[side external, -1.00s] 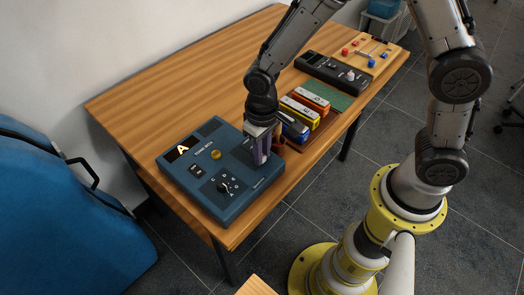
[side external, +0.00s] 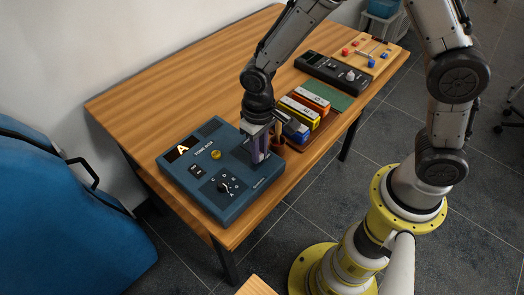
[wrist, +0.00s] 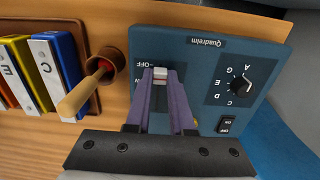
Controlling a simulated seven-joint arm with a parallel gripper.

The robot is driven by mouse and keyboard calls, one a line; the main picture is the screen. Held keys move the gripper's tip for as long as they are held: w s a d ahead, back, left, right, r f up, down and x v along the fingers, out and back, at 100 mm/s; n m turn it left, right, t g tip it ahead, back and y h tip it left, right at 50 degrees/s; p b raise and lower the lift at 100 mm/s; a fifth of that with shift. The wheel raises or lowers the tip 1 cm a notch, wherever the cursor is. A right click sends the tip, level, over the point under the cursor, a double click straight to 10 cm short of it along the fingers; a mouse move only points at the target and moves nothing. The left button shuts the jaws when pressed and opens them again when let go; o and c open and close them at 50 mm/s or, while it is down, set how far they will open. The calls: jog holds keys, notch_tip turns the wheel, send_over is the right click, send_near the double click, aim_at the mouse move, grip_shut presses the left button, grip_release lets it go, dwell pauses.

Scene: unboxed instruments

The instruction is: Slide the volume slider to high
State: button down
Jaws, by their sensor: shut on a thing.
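The blue tone box (side external: 205,195) lies at the near left end of the table, with a lit letter A, a yellow button and a lettered dial. My gripper (side external: 257,158) points down over its right part. In the wrist view, my gripper (wrist: 160,82) is shut on a small light grey slider cap (wrist: 160,73) on the blue panel. "OFF" lettering is printed beside the cap. The fingers hide most of the track, so I cannot tell how far along it the cap sits. The dial (wrist: 240,84) is to the right.
A brown cup (wrist: 113,58) holding a wooden-handled stick (wrist: 80,97) stands close beside the box. Coloured blocks (side external: 300,110) in a tray lie further right, then a black device (side external: 332,72) and a wooden board (side external: 372,50). The table's back left (side external: 150,105) is clear.

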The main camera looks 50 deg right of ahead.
aim_at(239, 145)
jog(key=w, duration=0.7)
jog(key=shift+w+r, duration=0.1)
jog(key=c, duration=0.8)
grip_release()
jog(key=shift+o, duration=0.2)
notch_tip(239, 145, up, 14)
